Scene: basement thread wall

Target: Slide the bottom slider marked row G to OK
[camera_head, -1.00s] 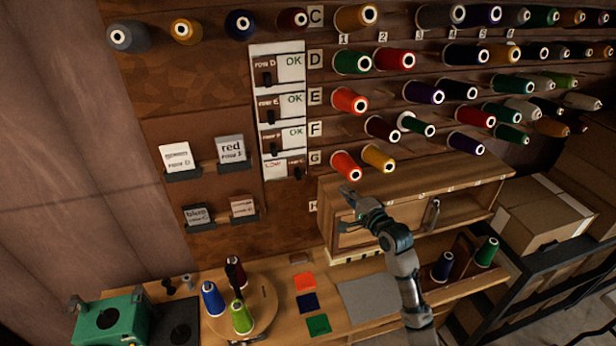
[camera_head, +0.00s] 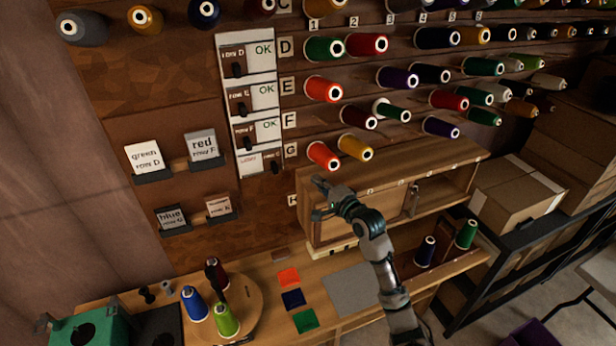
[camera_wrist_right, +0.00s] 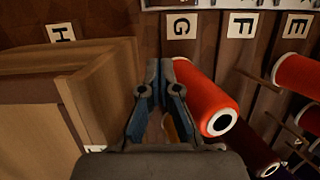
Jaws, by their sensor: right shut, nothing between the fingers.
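The row G slider (camera_head: 273,161) is the lowest of a column of sliders on the wall panel. Its dark cover sits at the right, and a pale plate, apparently marked LOW (camera_head: 249,164), shows at its left. The sliders above, such as row F (camera_head: 244,136), sit at the left with OK showing. My right gripper (camera_head: 318,198) is right of and below the row G slider, apart from it, in front of the wooden cabinet. In the wrist view my right gripper (camera_wrist_right: 165,64) is shut and empty beside the red spool and G label (camera_wrist_right: 181,26). My left gripper is out of view.
A red-orange spool (camera_head: 323,156) and a yellow spool (camera_head: 356,147) stick out right of the G label. The cabinet (camera_head: 390,167) juts out below them. Card holders (camera_head: 152,177) are left of the sliders. The bench (camera_head: 262,306) holds spools and coloured swatches.

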